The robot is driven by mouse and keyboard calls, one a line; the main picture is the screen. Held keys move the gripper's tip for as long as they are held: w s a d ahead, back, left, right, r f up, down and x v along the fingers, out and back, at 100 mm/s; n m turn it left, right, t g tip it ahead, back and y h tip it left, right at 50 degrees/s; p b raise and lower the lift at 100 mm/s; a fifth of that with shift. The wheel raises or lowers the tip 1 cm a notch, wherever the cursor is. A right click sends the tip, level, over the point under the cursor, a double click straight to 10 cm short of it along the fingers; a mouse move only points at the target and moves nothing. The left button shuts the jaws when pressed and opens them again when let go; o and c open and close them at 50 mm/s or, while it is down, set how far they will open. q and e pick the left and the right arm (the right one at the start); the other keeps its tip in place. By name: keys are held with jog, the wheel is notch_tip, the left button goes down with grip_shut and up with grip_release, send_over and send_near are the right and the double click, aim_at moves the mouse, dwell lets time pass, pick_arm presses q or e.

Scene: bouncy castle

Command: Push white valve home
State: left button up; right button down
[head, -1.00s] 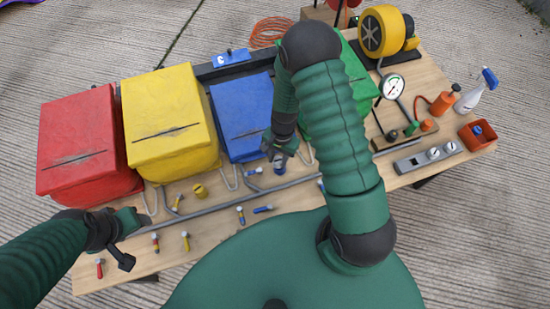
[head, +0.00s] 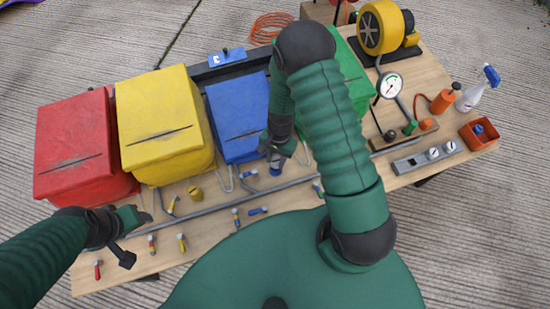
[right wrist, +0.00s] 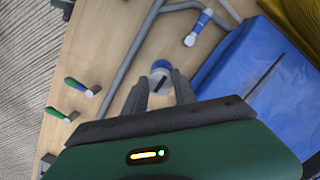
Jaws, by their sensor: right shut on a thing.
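My right gripper (head: 274,160) is low in front of the blue box (head: 238,115). Its fingers are shut on a small blue cap-like piece (head: 275,171). In the right wrist view this piece (right wrist: 160,68) has a blue rim and a pale face with a dark slot, and it sits between the fingertips (right wrist: 162,88). I cannot tell if this is the white valve. Two white-faced round knobs (head: 434,153) are on a grey block at the right. My left gripper (head: 124,240) hovers over the table's front left; its jaw opening is unclear.
A grey pipe (head: 190,228) runs along the wooden table (head: 220,251). Red (head: 80,145), yellow (head: 165,125) and green boxes stand alongside the blue one. Several small coloured handles lie near the front edge. A gauge (head: 391,86) and spray bottle (head: 478,90) are at right.

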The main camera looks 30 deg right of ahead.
jog(key=shift+a+r, duration=0.1)
jog(key=shift+a, duration=0.6)
jog(key=shift+d+f, duration=0.2)
jog(key=shift+f, duration=0.05)
jog(key=shift+d+f, duration=0.35)
jog(key=shift+a+r, duration=0.15)
jog(key=shift+a, duration=0.1)
pick_arm(q)
jog(key=shift+a+f, duration=0.2)
jog(key=shift+a, duration=0.35)
jog(key=shift+d, duration=0.15)
pick_arm(e)
jog(key=shift+d, duration=0.15)
pick_arm(q)
jog(key=shift+f, duration=0.1)
pick_arm(e)
jog(key=shift+f, duration=0.25)
